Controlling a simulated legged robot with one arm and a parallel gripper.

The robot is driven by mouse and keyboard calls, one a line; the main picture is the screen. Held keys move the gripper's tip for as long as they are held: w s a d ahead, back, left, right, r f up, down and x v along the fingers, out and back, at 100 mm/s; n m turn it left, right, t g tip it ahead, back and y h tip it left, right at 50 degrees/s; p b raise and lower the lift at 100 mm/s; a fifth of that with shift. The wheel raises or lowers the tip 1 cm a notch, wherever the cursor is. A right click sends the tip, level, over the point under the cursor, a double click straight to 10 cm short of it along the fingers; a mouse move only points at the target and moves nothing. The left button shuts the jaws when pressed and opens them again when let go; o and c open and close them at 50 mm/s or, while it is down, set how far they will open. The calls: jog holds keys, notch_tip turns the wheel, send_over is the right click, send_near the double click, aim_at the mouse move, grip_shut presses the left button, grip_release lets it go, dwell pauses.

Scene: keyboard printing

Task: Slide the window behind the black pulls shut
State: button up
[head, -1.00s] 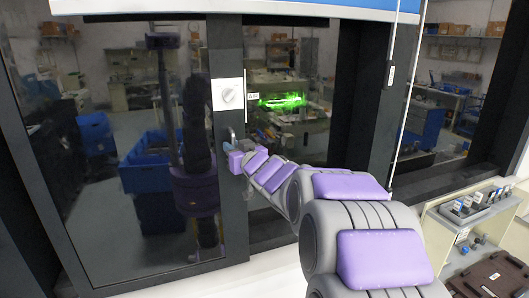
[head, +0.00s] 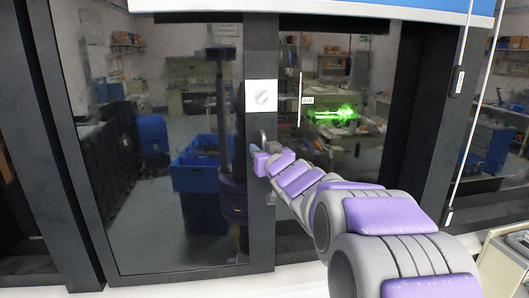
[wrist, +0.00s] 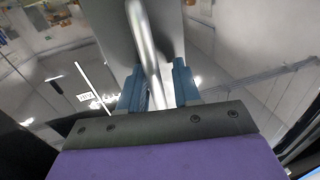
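A large glass window pane (head: 165,110) in a dark frame fills the left half of the head view. Its right upright (head: 260,60) carries a white square plate with a round knob (head: 262,97) and, below that, a metal pull handle (head: 263,136). My gripper (head: 258,148) is at this handle. In the wrist view the silvery handle bar (wrist: 146,45) runs between my two blue fingertips (wrist: 160,85). The fingers stand apart, one each side of the bar, with a gap visible on the right. I cannot make out any black pulls.
A second glass area (head: 340,80) lies right of the upright, with a green glow behind it. A dark post (head: 425,110) stands farther right, with a thin white cord hanging beside it. A cabinet (head: 505,262) is at the lower right. A pale ledge runs below the window.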

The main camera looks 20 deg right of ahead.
jog(key=shift+a, duration=0.15)
jog(key=shift+s, duration=0.15)
jog(key=s, duration=1.7)
jog(key=shift+a+b, duration=0.35)
jog(key=shift+b, duration=0.05)
jog(key=shift+f, duration=0.15)
jog(key=s+a+f+g+b, duration=0.1)
jog(key=s+f+g+b, duration=0.15)
jog(key=f, duration=0.55)
jog(key=s+a+f+g+h+b, duration=0.15)
jog(key=f+g, duration=0.25)
jog(key=f, duration=0.4)
jog(key=s+a+f+g+y+b, duration=0.1)
jog(key=s+f+g+b, duration=0.15)
jog(key=f, duration=0.55)
jog(key=s+a+f+g+b, duration=0.2)
jog(key=s+a+f+g, duration=0.3)
jog(key=s+f, duration=0.3)
jog(key=s+a+f+g+y+b, duration=0.1)
jog(key=s+a+f+g+b, duration=0.2)
jog(key=s+f, duration=0.5)
jog(key=s+a+g, duration=0.1)
jog(key=s+g, duration=0.1)
jog(key=s, duration=0.6)
jog(key=shift+s+a+g+b, duration=0.15)
jog(key=shift+a+g+b, duration=0.2)
jog(key=shift+g, duration=0.05)
